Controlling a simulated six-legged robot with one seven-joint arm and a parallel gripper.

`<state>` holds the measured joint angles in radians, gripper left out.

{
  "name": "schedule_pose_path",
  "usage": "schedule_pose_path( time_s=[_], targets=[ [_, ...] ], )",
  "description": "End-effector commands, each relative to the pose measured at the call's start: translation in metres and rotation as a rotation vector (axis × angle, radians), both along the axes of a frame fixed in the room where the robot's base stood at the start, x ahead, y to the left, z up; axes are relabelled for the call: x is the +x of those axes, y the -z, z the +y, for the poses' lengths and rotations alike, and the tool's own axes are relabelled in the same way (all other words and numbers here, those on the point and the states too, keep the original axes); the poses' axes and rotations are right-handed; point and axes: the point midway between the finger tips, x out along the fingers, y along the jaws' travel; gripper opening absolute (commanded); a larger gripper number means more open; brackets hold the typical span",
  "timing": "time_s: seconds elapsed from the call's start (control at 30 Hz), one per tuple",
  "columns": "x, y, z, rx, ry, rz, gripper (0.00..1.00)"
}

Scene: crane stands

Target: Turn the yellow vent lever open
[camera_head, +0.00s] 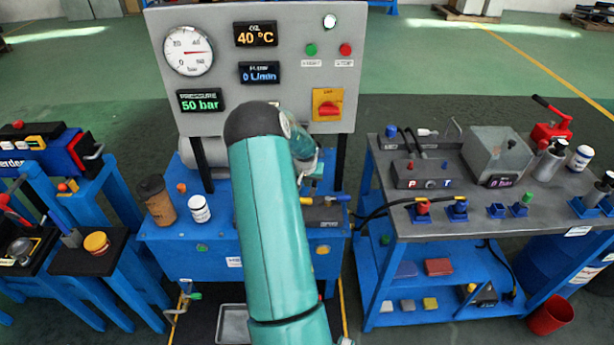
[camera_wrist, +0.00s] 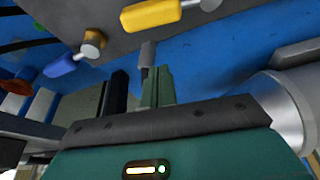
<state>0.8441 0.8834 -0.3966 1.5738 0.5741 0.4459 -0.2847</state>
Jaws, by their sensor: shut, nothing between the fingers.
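The yellow vent lever (camera_wrist: 152,14) is at the top middle of the wrist view, its handle joined to a silver stem at its right end. In the head view its yellow handle (camera_head: 307,200) shows small, just right of my arm. My gripper (camera_wrist: 154,78) is shut and empty in the wrist view. It appears below the yellow lever in the picture, with a visible gap between them. In the head view my arm hides most of the gripper and part of the bench top around the lever.
A blue-handled lever (camera_wrist: 68,65) is left of the yellow one, also seen in the head view (camera_head: 342,198). A gauge panel (camera_head: 215,110) stands behind. A grey workbench (camera_head: 480,225) is at right.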

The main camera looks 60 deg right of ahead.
Motion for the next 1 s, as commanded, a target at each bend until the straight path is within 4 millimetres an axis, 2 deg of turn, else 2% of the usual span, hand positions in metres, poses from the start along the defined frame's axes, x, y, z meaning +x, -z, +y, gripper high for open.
schedule_pose_path(
  time_s=[0.13,0.3,0.5,1.0],
  targets=[
    [0.002,0.022,-0.007,0.001,-0.001,0.001,0.00],
    [-0.004,0.018,0.015,0.001,-0.001,-0.002,0.00],
    [-0.009,0.018,0.030,0.000,-0.001,-0.001,0.00],
    [-0.010,0.018,0.032,0.000,0.007,0.000,0.00]
  ],
)
